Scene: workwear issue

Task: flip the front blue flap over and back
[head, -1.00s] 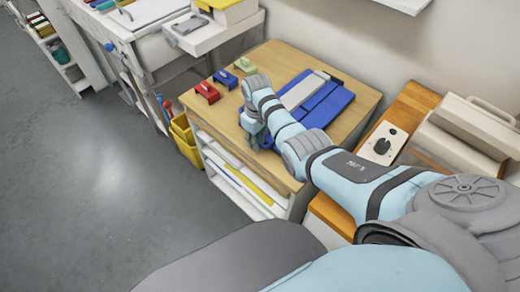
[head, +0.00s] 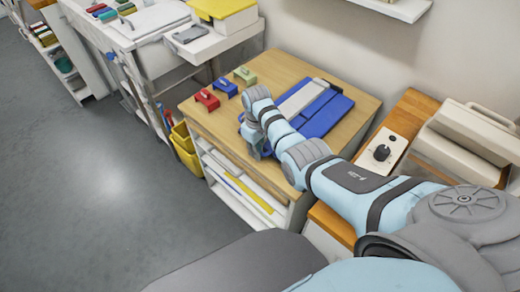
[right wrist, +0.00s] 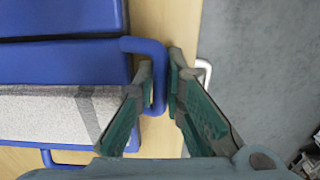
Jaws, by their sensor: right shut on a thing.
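The blue folding board (head: 320,112) lies on the wooden table, with blue panels and a pale grey strip. My right gripper (head: 257,150) is at the board's front left, and my arm hides part of the board. In the right wrist view, a blue loop handle (right wrist: 145,44) sticks out from the board's edge. My right gripper (right wrist: 162,78) has its green fingers on either side of the loop's bar and is shut on it. The blue panel (right wrist: 60,62) and grey panel (right wrist: 45,112) show beside it. My left gripper is not in view.
Red (head: 207,99), blue (head: 225,86) and green (head: 246,75) clip-like blocks stand at the table's left. A yellow bin (head: 186,148) stands below the table's left side. A dial box (head: 381,151) is at right. The floor at left is clear.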

